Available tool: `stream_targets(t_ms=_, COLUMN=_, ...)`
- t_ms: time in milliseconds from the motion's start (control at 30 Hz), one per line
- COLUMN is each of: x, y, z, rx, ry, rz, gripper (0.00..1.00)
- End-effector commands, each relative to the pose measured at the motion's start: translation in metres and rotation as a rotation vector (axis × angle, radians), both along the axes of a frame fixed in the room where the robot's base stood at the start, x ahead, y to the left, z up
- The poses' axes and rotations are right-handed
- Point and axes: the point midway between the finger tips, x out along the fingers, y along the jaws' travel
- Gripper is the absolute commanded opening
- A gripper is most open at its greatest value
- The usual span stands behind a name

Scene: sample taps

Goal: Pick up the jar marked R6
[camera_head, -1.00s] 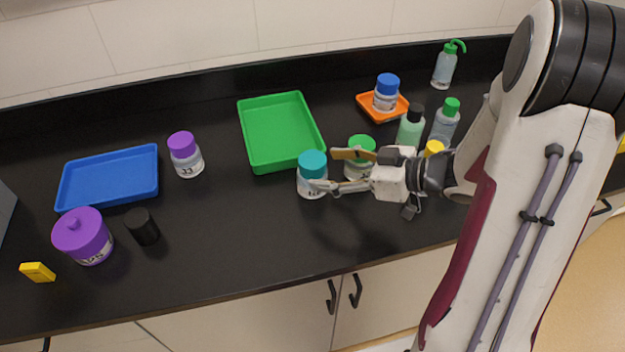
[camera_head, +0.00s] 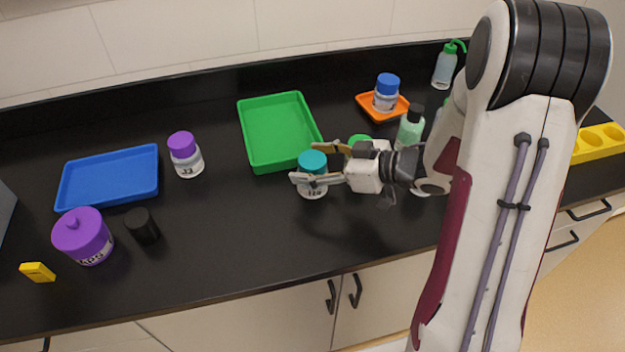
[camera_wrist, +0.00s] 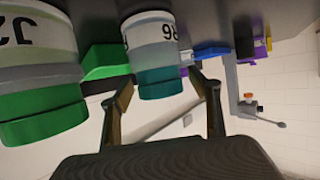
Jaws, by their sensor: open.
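The teal-lidded jar (camera_head: 313,160) stands upright on the black bench, right of the green tray's front corner. In the wrist view, upside down, this jar (camera_wrist: 155,55) has a partly turned label that seems to read R6. My gripper (camera_head: 306,163) is open and comes from the right, one finger on the far side of the jar and one on the near side. In the wrist view the two fingers (camera_wrist: 158,92) flank the teal lid, with gaps showing. A green-lidded jar (camera_head: 360,140) is mostly hidden behind my gripper; it looms large at the left of the wrist view (camera_wrist: 40,75).
The green tray (camera_head: 247,130) lies behind the jar. A green bottle (camera_head: 410,130) and a blue-lidded jar (camera_head: 386,93) on an orange tray (camera_head: 402,108) stand behind my wrist. A purple-lidded jar (camera_head: 187,155) is left.

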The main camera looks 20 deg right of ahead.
Motion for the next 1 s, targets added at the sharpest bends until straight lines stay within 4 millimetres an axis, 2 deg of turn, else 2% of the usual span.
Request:
stream_targets(t_ms=433, x=-0.0002, y=-0.0002, z=-0.0001, rx=0.0, ry=0.0, rz=0.0, gripper=0.62)
stream_targets(t_ms=467, x=-0.0002, y=-0.0002, z=-0.0001, rx=0.0, ry=0.0, rz=0.0, gripper=0.57)
stream_targets(t_ms=600, x=-0.0002, y=-0.0003, z=-0.0001, rx=0.0, ry=0.0, rz=0.0, gripper=0.2)
stream_targets(t_ms=667, x=-0.0002, y=-0.0003, z=-0.0001, rx=0.0, ry=0.0, rz=0.0, gripper=0.05)
stream_targets(t_ms=1000, x=-0.0001, y=-0.0003, z=0.0003, rx=-0.001, ry=-0.001, rz=0.0, gripper=0.05)
